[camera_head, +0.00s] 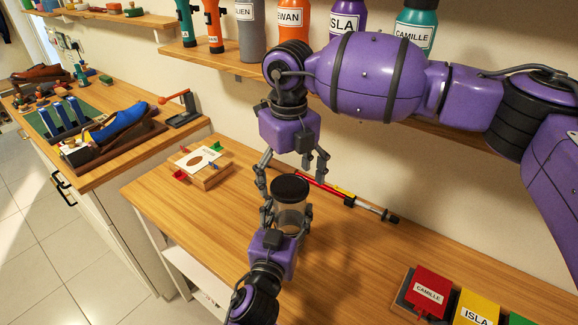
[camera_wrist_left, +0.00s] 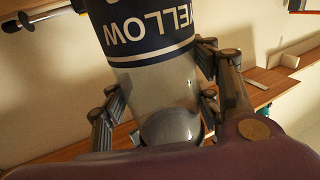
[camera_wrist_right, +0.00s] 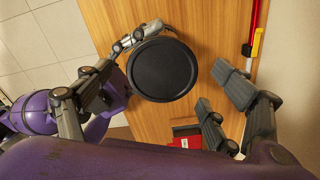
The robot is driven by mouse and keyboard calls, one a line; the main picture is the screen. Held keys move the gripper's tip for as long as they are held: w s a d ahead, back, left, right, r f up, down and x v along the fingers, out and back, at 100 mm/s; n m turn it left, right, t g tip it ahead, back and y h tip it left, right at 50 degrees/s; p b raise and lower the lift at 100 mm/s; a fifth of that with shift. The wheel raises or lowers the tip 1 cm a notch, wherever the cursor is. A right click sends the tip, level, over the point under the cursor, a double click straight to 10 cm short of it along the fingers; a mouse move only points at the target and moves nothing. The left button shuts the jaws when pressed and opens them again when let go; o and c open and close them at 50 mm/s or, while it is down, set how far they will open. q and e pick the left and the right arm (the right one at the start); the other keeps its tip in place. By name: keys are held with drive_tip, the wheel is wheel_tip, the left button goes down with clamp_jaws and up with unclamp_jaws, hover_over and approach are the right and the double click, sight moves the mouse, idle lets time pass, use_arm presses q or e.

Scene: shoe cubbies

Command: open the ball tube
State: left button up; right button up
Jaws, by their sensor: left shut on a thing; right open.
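The ball tube (camera_head: 289,217) is a clear cylinder with a black lid (camera_head: 290,187), held upright over the bench. In the left wrist view the tube (camera_wrist_left: 155,85) has a dark blue band reading YELLOW, upside down, and a rounded grey shape inside its near end. My left gripper (camera_head: 287,222) is shut on the tube's sides. My right gripper (camera_head: 293,174) is open and points down just above the lid. In the right wrist view the round lid (camera_wrist_right: 162,68) shows between and slightly beyond the spread fingers, with no clear contact.
A red and yellow stick-like tool (camera_head: 345,193) lies on the bench behind the tube. Labelled red (camera_head: 430,288) and yellow boxes stand at front right. Bottles line the shelf above. Bare bench lies right of the tube.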

sight(289, 186)
drive_tip(key=shift+f, duration=0.1)
drive_tip(key=c, duration=1.4)
drive_tip(key=shift+o, duration=0.2)
drive_tip(key=shift+r, duration=1.15)
drive_tip(key=shift+r, duration=2)
use_arm(q)
drive_tip(key=o, duration=1.8)
drive_tip(key=shift+c, duration=0.2)
